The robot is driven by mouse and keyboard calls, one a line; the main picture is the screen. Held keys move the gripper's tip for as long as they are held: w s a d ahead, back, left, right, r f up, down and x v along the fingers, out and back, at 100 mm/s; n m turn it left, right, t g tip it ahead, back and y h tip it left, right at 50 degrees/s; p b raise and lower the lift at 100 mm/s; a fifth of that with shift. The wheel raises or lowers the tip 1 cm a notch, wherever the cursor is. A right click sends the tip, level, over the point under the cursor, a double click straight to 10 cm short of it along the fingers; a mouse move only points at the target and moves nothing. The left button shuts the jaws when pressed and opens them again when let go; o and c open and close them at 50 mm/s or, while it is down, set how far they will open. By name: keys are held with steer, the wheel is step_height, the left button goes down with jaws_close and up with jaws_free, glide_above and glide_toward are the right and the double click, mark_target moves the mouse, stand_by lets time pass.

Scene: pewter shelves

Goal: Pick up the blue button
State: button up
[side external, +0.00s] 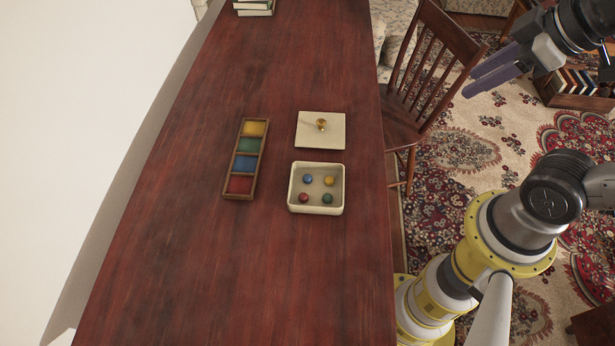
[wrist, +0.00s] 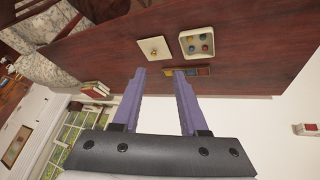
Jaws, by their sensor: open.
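The blue button (side external: 308,179) lies at the back left inside a square cream box (side external: 317,210) on the table, with a yellow, a red and a green button beside it. The open box also shows in the wrist view (wrist: 198,56), where the buttons are too small to place surely. My gripper (side external: 487,77) is at the upper right in the side view, away from the table and far from the box. In the wrist view its two purple fingers (wrist: 160,72) stand apart with nothing between them.
A cream lid (side external: 335,134) with a gold knob lies behind the box. A wooden tray (side external: 231,194) with yellow, green, blue and red compartments is to its left. Books (side external: 254,8) lie at the far end. A wooden chair (side external: 430,70) stands at the table's right edge.

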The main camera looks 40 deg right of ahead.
steer(key=w+a+r+n, duration=0.2)
steer(key=w+a+n, duration=0.1)
steer(key=w+n, duration=0.55)
steer(key=n+g+y, duration=0.1)
steer(key=n+g, duration=0.6)
steer(key=n, duration=0.1)
glide_above(308, 176)
steer(key=shift+m, duration=0.25)
steer(key=f, duration=2.8)
steer(key=shift+d+f, duration=0.25)
steer(key=shift+d, duration=0.15)
steer(key=shift+t, duration=0.3)
steer(key=shift+a+f, duration=0.2)
steer(key=shift+f, duration=1.3)
steer(key=shift+a+f, duration=0.15)
steer(key=shift+f, duration=1.35)
jaws_close()
